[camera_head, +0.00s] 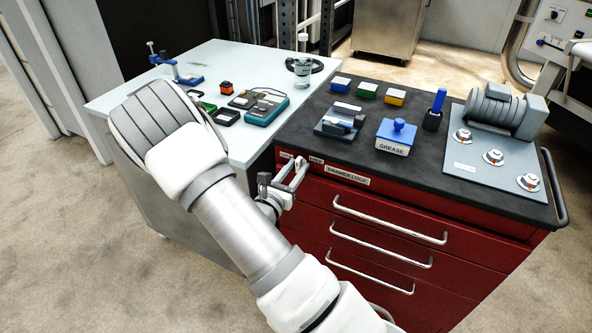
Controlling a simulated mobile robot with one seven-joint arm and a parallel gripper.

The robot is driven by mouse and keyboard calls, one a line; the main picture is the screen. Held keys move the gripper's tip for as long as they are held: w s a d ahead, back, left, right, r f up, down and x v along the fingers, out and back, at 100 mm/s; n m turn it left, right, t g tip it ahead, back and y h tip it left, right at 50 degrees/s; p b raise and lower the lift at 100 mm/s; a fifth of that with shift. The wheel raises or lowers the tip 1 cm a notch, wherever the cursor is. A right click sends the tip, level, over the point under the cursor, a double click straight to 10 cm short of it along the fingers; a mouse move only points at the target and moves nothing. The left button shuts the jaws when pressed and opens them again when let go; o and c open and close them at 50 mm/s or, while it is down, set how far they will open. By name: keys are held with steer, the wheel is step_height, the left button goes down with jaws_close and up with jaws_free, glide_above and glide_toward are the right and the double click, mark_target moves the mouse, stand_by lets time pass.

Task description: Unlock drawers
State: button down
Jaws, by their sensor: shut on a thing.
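A red drawer cabinet (475,268) with a black top has several drawers with silver bar handles; the drawers in view look shut. A "DRAWER LOCK" label (347,174) sits on its upper front edge, near the left corner. My gripper (299,172) is at this corner, just left of the label. Its jaws are shut on a small part at the drawer lock. The gripper and arm hide most of that part, so its shape and the lock's position cannot be told.
The cabinet top holds a blue "GREASE" box (394,140), colored blocks and a grey roller machine (490,150). A white table (130,98) adjoins on the left, with a blue clamp (178,72), a teal device (266,109) and a glass jar (302,68). Open floor lies at the left.

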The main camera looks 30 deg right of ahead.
stand_by(0.3)
steer(key=c, duration=0.9)
jaws_free()
steer(key=shift+o, duration=0.2)
steer(key=shift+s+a, duration=0.1)
steer(key=shift+a, duration=0.05)
steer(key=p+v, duration=0.1)
steer(key=v, duration=1.6)
steer(key=shift+s, duration=0.1)
